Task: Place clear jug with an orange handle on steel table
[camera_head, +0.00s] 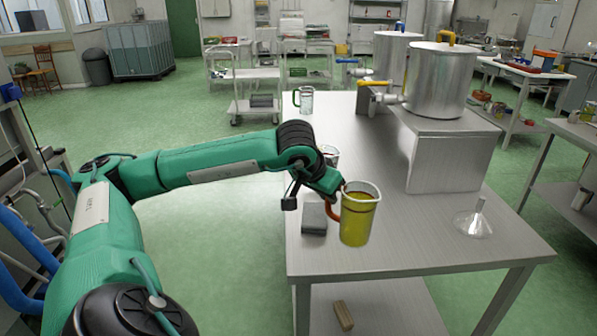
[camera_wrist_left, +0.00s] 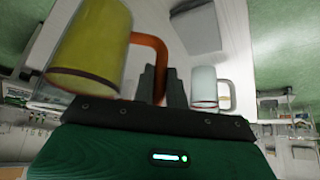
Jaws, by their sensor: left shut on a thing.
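The clear jug (camera_head: 358,218) with an orange handle holds yellow-green liquid. It is upright at the near left part of the steel table (camera_head: 400,254). My left gripper (camera_head: 338,192) comes in from the left and is shut on the orange handle. The wrist view shows the jug (camera_wrist_left: 92,45) beside the fingers, with the orange handle (camera_wrist_left: 150,44) at the fingertips of my left gripper (camera_wrist_left: 161,84). I cannot tell whether the jug's base touches the tabletop or hangs slightly above it. My right gripper is not in view.
A grey block (camera_head: 314,218) lies left of the jug. A pale cup (camera_head: 330,154) stands behind my gripper, and a green-handled jug (camera_head: 306,101) farther back. A clear funnel (camera_head: 474,223) is at right. A steel tank (camera_head: 440,82) sits on a stand (camera_head: 452,160). The tabletop between jug and funnel is clear.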

